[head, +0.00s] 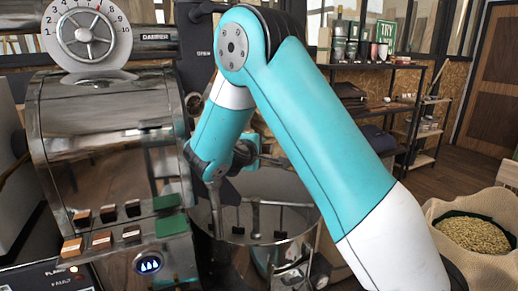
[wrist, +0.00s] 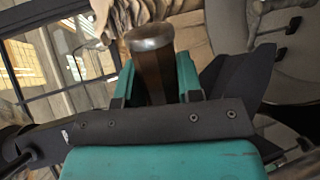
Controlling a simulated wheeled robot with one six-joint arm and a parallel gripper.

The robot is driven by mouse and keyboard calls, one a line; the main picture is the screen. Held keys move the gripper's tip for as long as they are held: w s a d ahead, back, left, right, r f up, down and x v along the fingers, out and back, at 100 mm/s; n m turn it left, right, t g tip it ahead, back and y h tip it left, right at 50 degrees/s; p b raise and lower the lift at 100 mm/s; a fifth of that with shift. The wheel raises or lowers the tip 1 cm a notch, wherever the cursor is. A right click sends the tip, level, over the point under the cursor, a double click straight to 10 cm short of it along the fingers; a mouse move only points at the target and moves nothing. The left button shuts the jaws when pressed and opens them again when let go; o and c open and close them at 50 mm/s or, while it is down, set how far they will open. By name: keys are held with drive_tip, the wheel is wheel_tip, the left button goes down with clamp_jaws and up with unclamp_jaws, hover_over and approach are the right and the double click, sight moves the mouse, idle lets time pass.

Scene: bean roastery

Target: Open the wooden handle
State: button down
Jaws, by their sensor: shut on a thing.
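The wooden handle (wrist: 153,77) is dark brown with a round metal cap, and it shows at the upper middle of the wrist view. My gripper (wrist: 155,85) is shut on it, with one teal finger on each side of the wood. The handle's lower end is hidden behind the dark bar of the gripper. In the head view my teal and white arm reaches down beside the roaster's front. I cannot make out the handle there, as the arm and wrist cover that area.
The metal roaster (head: 105,140) with its numbered dial (head: 88,32) stands at the left. A round cooling pan (head: 275,195) with stirring arms lies below my arm. A sack of beans (head: 475,235) is at the right. Shelves (head: 385,95) stand behind.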

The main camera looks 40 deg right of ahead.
drive_tip(key=c, duration=0.8)
unclamp_jaws()
drive_tip(key=shift+a, duration=0.1)
drive_tip(key=b+v, duration=0.2)
drive_tip(key=v, duration=1.5)
drive_tip(key=shift+s+a, duration=0.1)
drive_tip(key=shift+s, duration=0.1)
